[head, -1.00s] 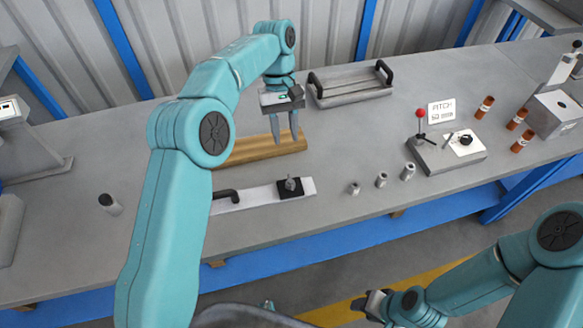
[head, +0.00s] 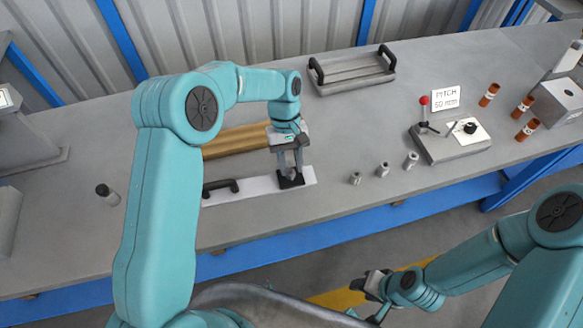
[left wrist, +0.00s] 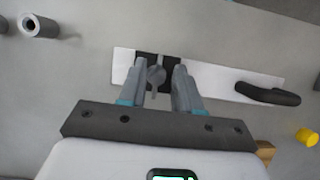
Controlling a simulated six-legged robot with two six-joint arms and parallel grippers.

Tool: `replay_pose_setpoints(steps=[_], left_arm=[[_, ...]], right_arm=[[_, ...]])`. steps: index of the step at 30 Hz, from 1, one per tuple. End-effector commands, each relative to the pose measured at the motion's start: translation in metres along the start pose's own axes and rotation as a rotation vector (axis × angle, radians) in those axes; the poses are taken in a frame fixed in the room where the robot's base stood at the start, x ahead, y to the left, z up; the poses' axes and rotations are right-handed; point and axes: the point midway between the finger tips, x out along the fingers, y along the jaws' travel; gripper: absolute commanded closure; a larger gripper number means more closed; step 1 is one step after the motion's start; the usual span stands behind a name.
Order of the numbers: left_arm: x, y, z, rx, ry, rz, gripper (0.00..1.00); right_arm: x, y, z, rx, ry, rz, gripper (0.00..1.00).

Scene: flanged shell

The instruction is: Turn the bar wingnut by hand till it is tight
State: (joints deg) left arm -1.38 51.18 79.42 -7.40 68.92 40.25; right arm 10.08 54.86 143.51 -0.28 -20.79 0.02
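The bar wingnut (left wrist: 156,75) is a small grey metal piece on a black block (left wrist: 171,64), which sits on a white plate (left wrist: 217,78). In the head view the block (head: 299,181) is at the plate's right end. My left gripper (head: 291,172) points down over the block. In the left wrist view its fingers (left wrist: 160,78) are apart on either side of the wingnut, with a gap on the right side; the wingnut looks closer to the left finger. The left gripper partly hides the wingnut in the head view. My right gripper (head: 370,284) hangs low in front of the bench; its opening is unclear.
The plate has a black handle (head: 220,187). A wooden block (head: 236,141) lies behind it. Several metal sleeves (head: 383,169) stand to the right, before a box with a red-knobbed lever (head: 450,138). A handled tray (head: 350,76) is at the back.

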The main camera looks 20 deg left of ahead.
Motion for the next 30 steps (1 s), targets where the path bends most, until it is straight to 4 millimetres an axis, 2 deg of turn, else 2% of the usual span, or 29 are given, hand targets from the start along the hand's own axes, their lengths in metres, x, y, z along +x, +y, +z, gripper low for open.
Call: replay_pose_setpoints(steps=[3, 6, 15, 17, 18, 19, 30], left_arm=[[0.015, 0.0, -0.001, 0.0, -0.002, -0.001, 0.67], [0.021, 0.001, -0.002, 0.0, 0.0, 0.0, 0.67], [0.024, 0.001, -0.003, 0.0, 0.001, 0.0, 0.67], [0.024, 0.001, -0.003, 0.0, 0.001, 0.0, 0.83], [0.024, 0.001, -0.003, 0.0, 0.001, 0.0, 0.96], [0.024, 0.001, -0.003, 0.0, 0.001, 0.0, 1.0], [0.024, 0.0, -0.003, 0.043, 0.001, -0.019, 1.0]], right_arm=[[-0.002, -0.001, 0.0, 0.0, 0.0, 0.0, 0.57], [-0.003, -0.001, 0.0, 0.0, 0.0, 0.0, 0.57], [-0.002, -0.001, 0.0, 0.0, 0.0, 0.0, 0.57], [-0.002, -0.001, 0.0, 0.0, 0.0, 0.0, 0.57], [-0.002, -0.001, 0.0, 0.0, 0.0, 0.0, 0.57], [-0.002, -0.001, 0.0, 0.0, 0.0, 0.0, 0.57], [-0.001, 0.0, 0.0, 0.0, 0.0, 0.0, 0.57]])
